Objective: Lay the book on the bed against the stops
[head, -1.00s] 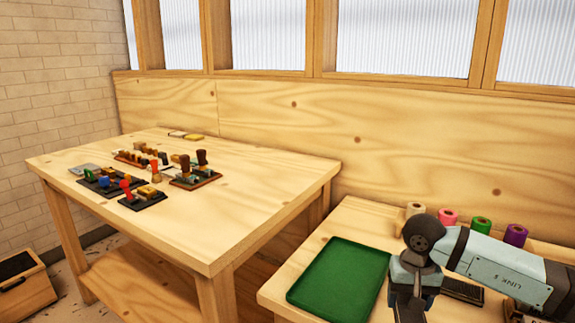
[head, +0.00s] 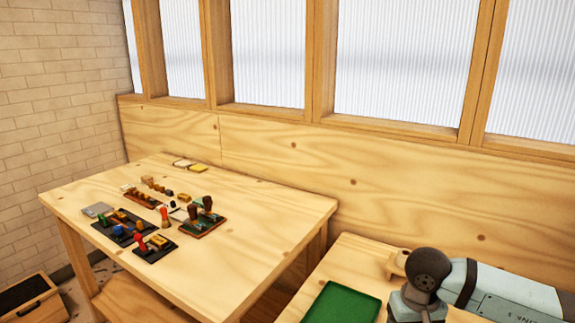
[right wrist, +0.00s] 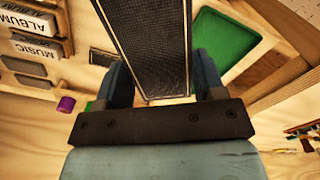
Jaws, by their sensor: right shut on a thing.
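A dark, flat book (right wrist: 148,45) with a fine-textured cover and a thin pale edge is held between the fingers of my right gripper (right wrist: 163,88) in the right wrist view. Its far end runs out of the top of the picture. In the head view my right arm comes in at the lower right, and its gripper and the book are below the frame. I cannot pick out the bed or its stops with certainty. My left gripper is not in view.
A wooden table (head: 270,218) at the left carries several dark plates with handled tools (head: 152,248). Its front right part is clear. A green tray (head: 342,303) lies on the nearer right bench, beside my arm. Labelled album blocks (right wrist: 40,45) show in the right wrist view.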

